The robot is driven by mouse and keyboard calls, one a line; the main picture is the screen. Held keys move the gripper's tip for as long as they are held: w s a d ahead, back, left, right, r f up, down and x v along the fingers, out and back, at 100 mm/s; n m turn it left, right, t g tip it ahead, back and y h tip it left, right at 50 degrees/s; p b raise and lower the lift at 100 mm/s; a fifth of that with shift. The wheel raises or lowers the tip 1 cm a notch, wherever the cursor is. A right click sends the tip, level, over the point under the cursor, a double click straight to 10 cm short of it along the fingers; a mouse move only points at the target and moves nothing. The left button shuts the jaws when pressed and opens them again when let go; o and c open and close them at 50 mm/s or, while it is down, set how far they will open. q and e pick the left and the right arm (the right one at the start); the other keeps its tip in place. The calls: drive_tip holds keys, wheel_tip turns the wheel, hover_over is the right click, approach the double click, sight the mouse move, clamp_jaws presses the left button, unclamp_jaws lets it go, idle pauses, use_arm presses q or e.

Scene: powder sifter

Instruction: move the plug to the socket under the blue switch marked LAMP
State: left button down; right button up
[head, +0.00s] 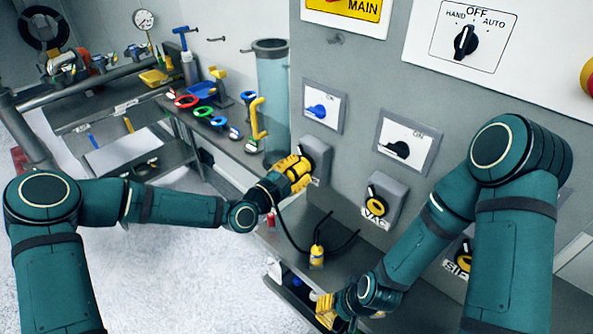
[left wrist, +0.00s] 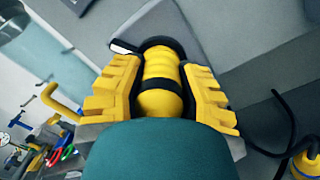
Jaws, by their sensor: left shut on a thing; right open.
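The blue switch (head: 317,110) is on a white plate on the grey panel. The grey socket housing (head: 318,153) is below it, its front partly hidden by my left gripper (head: 298,172). That gripper is shut on the yellow plug (left wrist: 158,85), which lies between both fingers in the left wrist view. The plug's front end meets a dark ring at the grey housing; I cannot tell how deep it sits. A black cable (head: 287,235) hangs below the gripper. I cannot read a LAMP label. My right gripper (head: 325,310) is open and empty, low by the bench.
A black switch (head: 397,149) and the VAC socket (head: 378,197) are to the right. A yellow cable piece (head: 317,255) stands on the grey shelf below. A clear cylinder (head: 272,95) and a bench of coloured tools are to the left. My right arm crosses the panel's right side.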

use_arm(q)
drive_tip(key=c, duration=0.7)
unclamp_jaws()
drive_tip(key=v, duration=1.2)
